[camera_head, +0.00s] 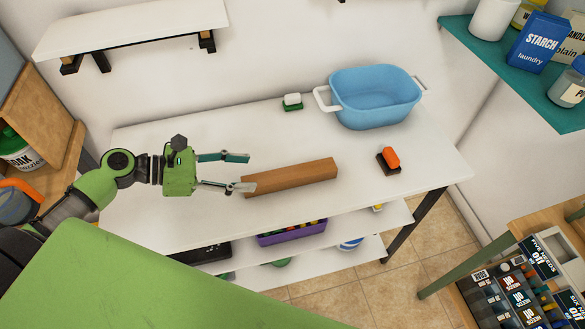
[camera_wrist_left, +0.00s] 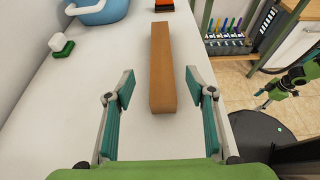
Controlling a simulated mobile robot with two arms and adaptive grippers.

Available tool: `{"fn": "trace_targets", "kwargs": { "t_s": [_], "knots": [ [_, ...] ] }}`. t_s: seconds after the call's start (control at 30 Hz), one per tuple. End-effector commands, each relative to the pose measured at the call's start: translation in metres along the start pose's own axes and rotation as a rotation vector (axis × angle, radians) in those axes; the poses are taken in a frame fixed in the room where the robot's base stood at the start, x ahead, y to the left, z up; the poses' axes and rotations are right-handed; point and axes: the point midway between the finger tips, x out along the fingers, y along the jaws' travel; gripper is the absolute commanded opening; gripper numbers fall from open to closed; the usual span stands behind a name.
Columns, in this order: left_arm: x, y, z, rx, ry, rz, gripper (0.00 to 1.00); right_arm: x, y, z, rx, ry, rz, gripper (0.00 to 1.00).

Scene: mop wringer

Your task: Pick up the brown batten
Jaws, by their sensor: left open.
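The brown batten (camera_head: 292,177) lies on the white table (camera_head: 220,222), a long square-edged bar. My left gripper (camera_head: 248,172) is open and empty at the batten's left end. In the head view the lower finger's tip overlaps that end's edge. In the left wrist view the batten (camera_wrist_left: 162,65) points away from me, its near end between the two spread fingers, closer to the right one. I cannot tell how high the fingers are above it. My right gripper (camera_wrist_left: 270,96) shows small at the right edge of the left wrist view; its jaws are too small to judge.
A blue tub (camera_head: 375,98) with white handles stands at the table's back right. A green-and-white sponge (camera_head: 292,102) lies at the back, and an orange-topped brush (camera_head: 389,160) right of the batten. A purple crate (camera_head: 291,232) sits on the shelf below.

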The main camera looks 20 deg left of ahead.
Motion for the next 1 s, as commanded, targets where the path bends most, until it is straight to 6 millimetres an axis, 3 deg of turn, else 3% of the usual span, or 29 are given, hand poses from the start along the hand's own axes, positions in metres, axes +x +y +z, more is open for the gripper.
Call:
{"fn": "trace_targets", "kwargs": {
  "t_s": [0.1, 0.23, 0.37, 0.6, 0.8, 1.0],
  "knots": [
    [0.024, 0.001, 0.002, 0.004, -0.003, 0.001, 0.50, -0.004, -0.006, 0.036, 0.000, -0.052, -0.007, 0.63],
    [0.048, 0.001, 0.003, 0.005, -0.004, 0.001, 0.50, -0.009, -0.009, 0.058, 0.000, -0.083, -0.011, 0.63],
    [0.063, 0.000, 0.002, 0.004, -0.001, 0.000, 0.50, -0.009, -0.008, 0.052, 0.000, -0.075, -0.010, 0.63],
    [0.084, 0.000, 0.005, 0.004, -0.003, 0.000, 0.50, -0.013, -0.003, 0.013, 0.000, -0.017, -0.004, 0.63],
    [0.113, 0.000, 0.004, 0.004, -0.001, 0.000, 0.50, -0.018, -0.005, 0.016, 0.000, -0.025, -0.006, 0.63],
    [0.120, 0.000, 0.002, 0.005, 0.002, 0.000, 0.50, -0.020, -0.007, 0.030, 0.000, -0.045, -0.009, 0.63]
  ]
}}
